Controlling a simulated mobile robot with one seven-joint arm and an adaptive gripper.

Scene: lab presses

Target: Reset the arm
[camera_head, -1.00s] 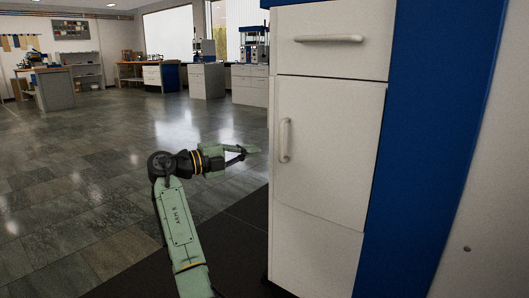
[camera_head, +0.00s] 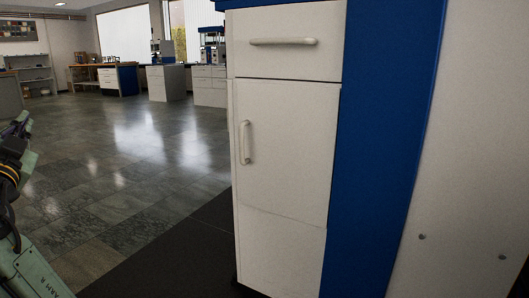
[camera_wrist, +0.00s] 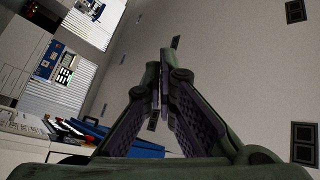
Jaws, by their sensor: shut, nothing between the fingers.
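My arm (camera_head: 12,215), pale green with dark joints, shows only in part at the left edge of the head view. The fingertips cannot be made out there. In the wrist view my gripper (camera_wrist: 160,100) points away from the camera, its two dark ridged fingers brought together at the tips. It is shut and holds nothing. A plain pale wall or ceiling surface fills much of the view behind it.
A white cabinet (camera_head: 282,185) with a drawer, a door and a blue side panel (camera_head: 385,150) stands close on the right. Open tiled floor (camera_head: 140,165) lies left of it. Workbenches (camera_head: 167,83) line the far side. The wrist view shows tilted windows (camera_wrist: 68,75).

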